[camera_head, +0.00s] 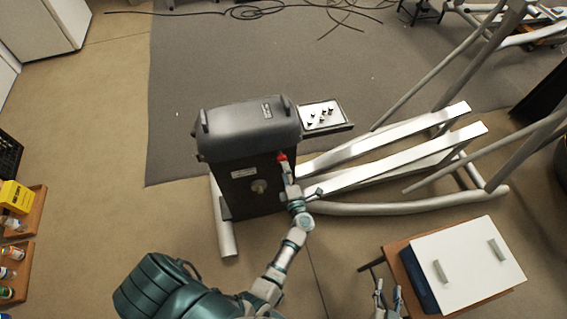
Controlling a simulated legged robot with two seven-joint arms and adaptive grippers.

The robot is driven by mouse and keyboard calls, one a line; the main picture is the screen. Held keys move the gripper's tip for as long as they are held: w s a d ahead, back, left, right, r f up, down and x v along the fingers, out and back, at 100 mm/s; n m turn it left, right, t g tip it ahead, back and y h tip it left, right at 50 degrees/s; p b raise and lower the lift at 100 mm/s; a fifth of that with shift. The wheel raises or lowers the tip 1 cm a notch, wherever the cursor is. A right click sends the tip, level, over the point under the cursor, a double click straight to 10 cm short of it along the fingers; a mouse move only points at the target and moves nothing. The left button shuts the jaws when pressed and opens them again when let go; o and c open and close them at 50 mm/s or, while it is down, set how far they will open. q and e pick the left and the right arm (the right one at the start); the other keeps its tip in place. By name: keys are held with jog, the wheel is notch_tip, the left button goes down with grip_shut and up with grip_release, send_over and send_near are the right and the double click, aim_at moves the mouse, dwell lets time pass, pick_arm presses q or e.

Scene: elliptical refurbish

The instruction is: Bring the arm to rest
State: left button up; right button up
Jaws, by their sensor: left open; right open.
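My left arm reaches up from the bottom to the front of the elliptical's black housing (240,180). My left gripper (284,168) is at the housing's upper right, just below its grey cover (250,128). It is open, and a small red part (282,157) shows at its tip; I cannot tell whether it touches the housing. My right gripper (388,288) is open at the bottom, beside the left edge of a small wooden table. Nothing shows between its fingers.
A tray of small parts (322,116) sits right of the cover. The elliptical's silver rails (400,160) extend right. Wooden bins (22,225) stand at left. Cables (260,10) lie at the back. Floor left of the housing is clear.

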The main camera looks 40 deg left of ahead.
pick_arm(q)
jog(key=shift+v, duration=0.9)
